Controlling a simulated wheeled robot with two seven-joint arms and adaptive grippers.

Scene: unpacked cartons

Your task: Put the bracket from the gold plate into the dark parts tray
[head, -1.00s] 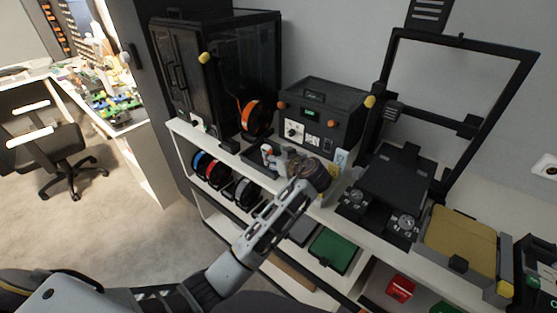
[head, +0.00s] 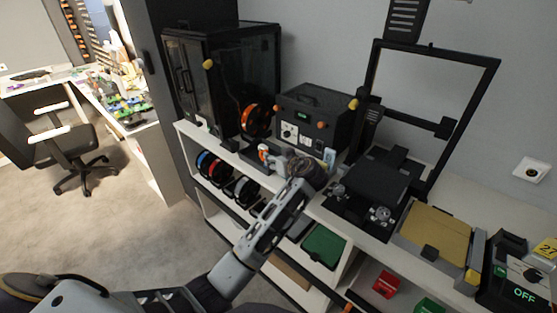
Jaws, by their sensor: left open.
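The gold plate (head: 437,232) lies at the right of the white bench top, and I see no bracket on it. My left gripper (head: 270,158) is open over the front of the bench, in front of the dark control box. A dark tray (head: 252,160) shows partly beneath and beside it; the gripper and wrist hide much of it. A small orange and white item (head: 263,150) shows at the fingers; I cannot tell what it is or whether it touches them. I cannot make out the bracket. My right gripper is not in view.
A black printer frame (head: 376,185) stands right of my left wrist. The control box (head: 315,118) and a dark enclosure (head: 225,80) stand behind. Spools (head: 222,178) and a green bin (head: 324,246) sit on the shelf below. A box marked OFF (head: 515,285) is far right.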

